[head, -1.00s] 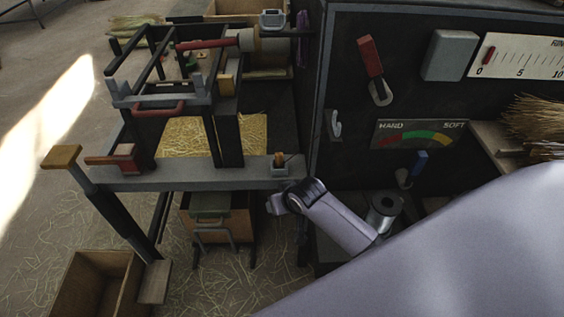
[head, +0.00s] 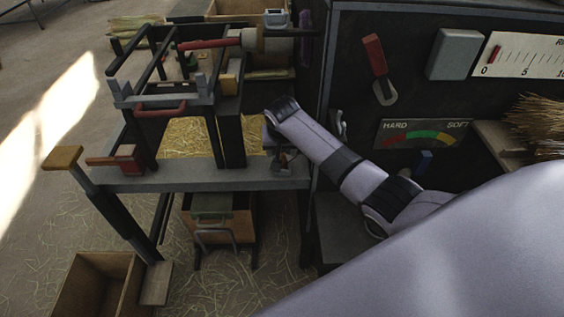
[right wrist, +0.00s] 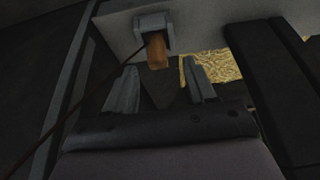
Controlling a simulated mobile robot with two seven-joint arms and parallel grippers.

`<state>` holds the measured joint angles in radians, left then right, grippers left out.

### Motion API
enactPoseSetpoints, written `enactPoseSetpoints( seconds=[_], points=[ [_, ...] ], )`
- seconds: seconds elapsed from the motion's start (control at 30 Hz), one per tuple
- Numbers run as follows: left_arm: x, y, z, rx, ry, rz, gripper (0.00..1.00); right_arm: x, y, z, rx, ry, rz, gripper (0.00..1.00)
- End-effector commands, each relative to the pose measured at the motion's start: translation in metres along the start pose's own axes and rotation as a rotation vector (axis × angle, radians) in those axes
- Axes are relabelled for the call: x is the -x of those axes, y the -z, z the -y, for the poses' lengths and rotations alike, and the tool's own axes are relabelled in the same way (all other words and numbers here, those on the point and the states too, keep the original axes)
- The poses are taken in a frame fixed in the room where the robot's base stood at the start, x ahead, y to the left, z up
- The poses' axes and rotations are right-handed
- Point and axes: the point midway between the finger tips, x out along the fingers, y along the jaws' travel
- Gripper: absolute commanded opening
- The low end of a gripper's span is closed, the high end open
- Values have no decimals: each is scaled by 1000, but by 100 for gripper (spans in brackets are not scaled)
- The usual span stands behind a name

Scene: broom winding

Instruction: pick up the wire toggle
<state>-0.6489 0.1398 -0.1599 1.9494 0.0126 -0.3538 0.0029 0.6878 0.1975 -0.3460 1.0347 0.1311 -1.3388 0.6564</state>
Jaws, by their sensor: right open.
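The wire toggle (right wrist: 157,52) is a small wooden peg in a grey bracket on the edge of the grey bench beam (head: 190,181). In the right wrist view a thin dark wire runs from beside it down to the left. My right gripper (right wrist: 161,84) is open and empty, with one finger to each side of the toggle's line. The toggle lies just beyond the fingertips, apart from them. In the head view my right gripper (head: 280,150) is above the beam's right end and mostly hides the toggle. My left gripper is not in view.
Dark posts (head: 229,130) and a red handle (head: 160,109) stand left of the gripper. A wooden box (head: 95,285) is on the floor.

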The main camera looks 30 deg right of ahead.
Motion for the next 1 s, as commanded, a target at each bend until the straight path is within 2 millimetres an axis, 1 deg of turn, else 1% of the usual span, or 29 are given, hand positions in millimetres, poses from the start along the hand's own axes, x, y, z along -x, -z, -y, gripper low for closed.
enactPoseSetpoints(
  seconds=[0.03,0.1,0.2,0.3,0.43,0.67,0.7,0.77,0.8,1.0],
  points=[
    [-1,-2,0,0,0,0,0,-8,-1,-1,0,-2,2,55],
    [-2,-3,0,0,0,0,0,-17,-2,-2,0,-2,3,55],
    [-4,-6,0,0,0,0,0,-28,-2,-2,1,-1,1,55],
    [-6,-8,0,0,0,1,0,-35,-2,-2,1,-1,0,55],
    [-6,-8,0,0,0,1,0,-39,-2,-2,1,0,0,55],
    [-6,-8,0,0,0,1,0,-39,-1,-2,1,1,-1,55],
    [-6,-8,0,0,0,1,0,-39,-1,-2,1,1,0,42],
    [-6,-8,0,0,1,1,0,-39,-1,-2,1,1,0,23],
    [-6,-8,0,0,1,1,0,-39,-1,-2,1,1,0,11],
    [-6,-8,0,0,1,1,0,-39,-1,-2,1,1,-1,10]
  ],
)
